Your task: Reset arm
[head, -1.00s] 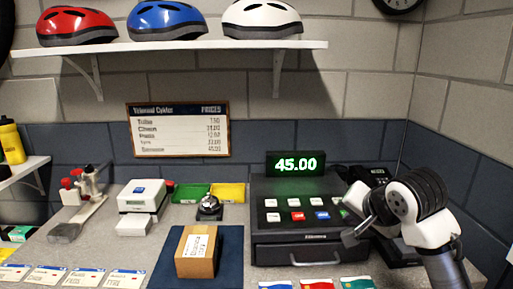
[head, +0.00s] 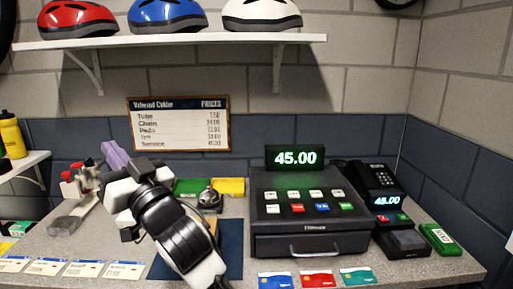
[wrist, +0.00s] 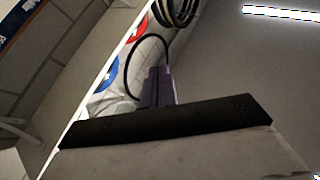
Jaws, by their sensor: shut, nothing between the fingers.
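My gripper (head: 117,157) is over the left part of the counter in the head view, with its purple-grey fingers pointing up and to the left. The fingers are together and hold nothing. In the wrist view the shut fingers (wrist: 157,88) point up towards the shelf and ceiling. My arm covers much of the cardboard box on the blue mat (head: 232,250) and hides the white device seen earlier beside it.
The cash register (head: 310,218) reads 45.00, with a card terminal (head: 385,205) and green box (head: 437,238) to its right. Cards line the front edge. A red-knobbed device (head: 75,195) stands left. Helmets (head: 167,16) sit on the shelf above.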

